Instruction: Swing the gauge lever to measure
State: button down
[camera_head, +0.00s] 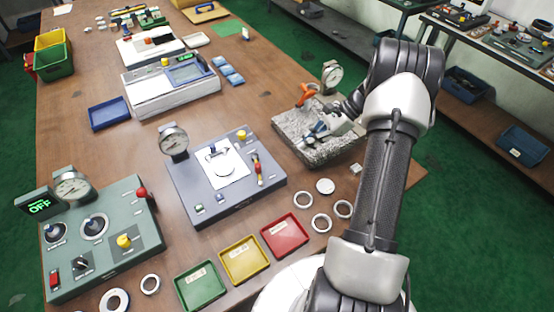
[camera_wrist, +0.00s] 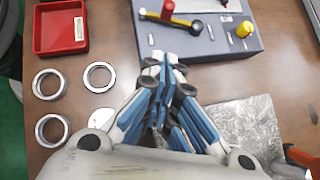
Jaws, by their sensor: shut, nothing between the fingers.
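The blue-grey gauge box (camera_head: 225,194) stands mid-table with a dial gauge (camera_head: 173,141) at its back left corner. Its lever (camera_head: 258,170), red and yellow, is on the box's right side. In the wrist view the lever (camera_wrist: 170,17) lies across the box top, with a black ball at its right end. My gripper (camera_head: 318,129) is over the grey stone slab, right of the box. In the wrist view its blue fingers (camera_wrist: 167,65) are shut and empty, with their tips by the box's near edge, apart from the lever.
Green, yellow and red trays (camera_head: 286,234) line the table's front. Loose metal rings (camera_head: 321,222) lie between the red tray and my arm. The stone slab (camera_head: 300,140) carries a second dial gauge (camera_head: 331,76) and an orange part. A green control box (camera_head: 100,235) stands left.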

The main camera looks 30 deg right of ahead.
aim_at(260, 172)
jog(key=b+x, duration=0.3)
jog(key=x, duration=0.7)
jog(key=shift+a+f, duration=0.15)
jog(key=shift+f, duration=0.1)
jog(key=shift+w+a+r, duration=0.1)
jog(key=shift+w+a, duration=0.15)
jog(key=shift+a, duration=0.35)
jog(key=shift+w+a+r, duration=0.1)
jog(key=shift+w+a, duration=0.1)
jog(key=shift+a, duration=0.4)
jog(key=shift+w+a+b, duration=0.15)
jog(key=shift+a+b, duration=0.15)
jog(key=shift+a, duration=0.25)
jog(key=shift+a+r+m, duration=0.1)
jog(key=shift+m, duration=0.2)
jog(key=shift+a+t, duration=0.15)
jog(key=shift+t, duration=0.25)
